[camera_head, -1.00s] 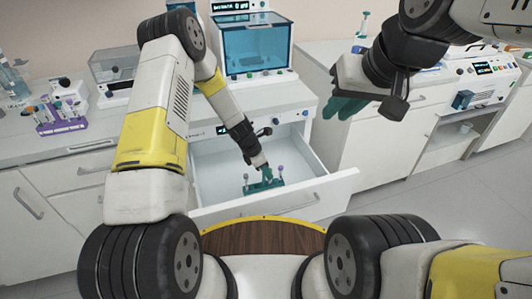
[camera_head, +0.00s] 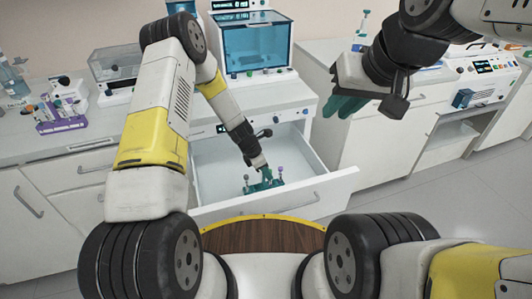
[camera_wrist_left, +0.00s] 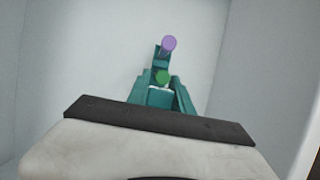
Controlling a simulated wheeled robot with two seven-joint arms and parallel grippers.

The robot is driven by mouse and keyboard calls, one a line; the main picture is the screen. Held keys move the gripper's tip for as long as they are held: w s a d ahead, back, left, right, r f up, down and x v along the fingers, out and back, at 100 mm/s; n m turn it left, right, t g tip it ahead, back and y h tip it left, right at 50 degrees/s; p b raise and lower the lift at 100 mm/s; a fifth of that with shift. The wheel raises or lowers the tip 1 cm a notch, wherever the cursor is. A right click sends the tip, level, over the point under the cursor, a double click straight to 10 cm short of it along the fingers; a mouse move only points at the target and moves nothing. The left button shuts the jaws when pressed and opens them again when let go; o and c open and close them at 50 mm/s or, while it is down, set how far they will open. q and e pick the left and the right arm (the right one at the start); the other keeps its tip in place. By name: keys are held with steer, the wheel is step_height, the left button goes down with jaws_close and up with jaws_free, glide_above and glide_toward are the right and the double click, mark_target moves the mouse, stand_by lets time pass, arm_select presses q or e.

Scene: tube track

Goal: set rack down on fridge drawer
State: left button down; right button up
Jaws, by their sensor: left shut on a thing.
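The rack (camera_head: 264,186) is a small teal holder with tubes, one with a purple cap and one with a green cap. My left gripper (camera_head: 264,173) is shut on the rack inside the open white fridge drawer (camera_head: 318,190). In the left wrist view the teal fingers close around the rack (camera_wrist_left: 161,58), with the purple and green caps showing above the drawer floor. I cannot tell whether the rack touches the floor. My right gripper (camera_head: 345,103) hangs in the air at the upper right, away from the drawer; its fingers overlap in view.
A purple rack of tubes (camera_head: 60,122) stands on the left counter. A blue-windowed machine (camera_head: 254,48) stands behind the drawer. Another machine (camera_head: 485,72) is on the right counter. The drawer floor around the held rack is clear.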

arm_select(q)
steer(key=c, duration=1.1)
jaws_free()
steer(key=shift+o, duration=0.2)
steer(key=shift+f, duration=0.1)
steer(key=w+v, duration=0.1)
steer(key=v, duration=0.6)
steer(key=shift+s+a+r, duration=0.2)
steer(key=shift+s+r, duration=0.15)
steer(key=shift+s, duration=0.2)
